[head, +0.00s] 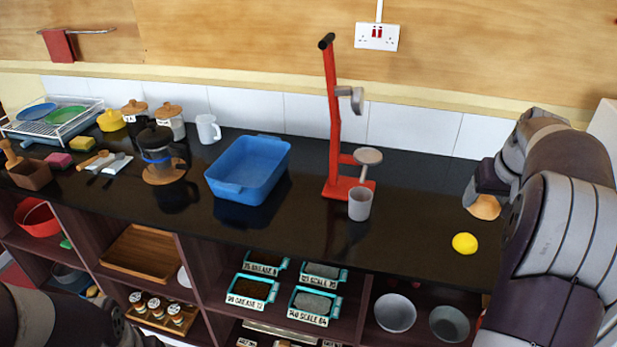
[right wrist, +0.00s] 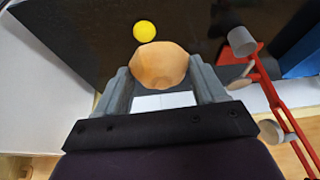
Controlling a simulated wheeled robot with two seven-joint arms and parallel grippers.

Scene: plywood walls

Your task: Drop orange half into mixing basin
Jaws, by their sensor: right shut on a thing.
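The orange half (head: 485,207) is at the right end of the black counter, at my right gripper (head: 480,196). In the right wrist view the orange half (right wrist: 160,66) sits between the two grey fingers of my right gripper (right wrist: 161,80), which is shut on it. I cannot tell whether it touches the counter. The mixing basin is most likely the blue rectangular basin (head: 226,189), which stands on the counter left of the red press and looks empty. My left arm shows only at the lower left edge of the head view; its gripper is not clearly visible.
A yellow lemon (head: 464,243) lies near the front edge by my right gripper. A red press (head: 335,130) with a grey cup (head: 360,204) stands between the gripper and the blue basin. A coffee pot (head: 160,155) stands left of the basin. Shelves below hold bowls (head: 395,312).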

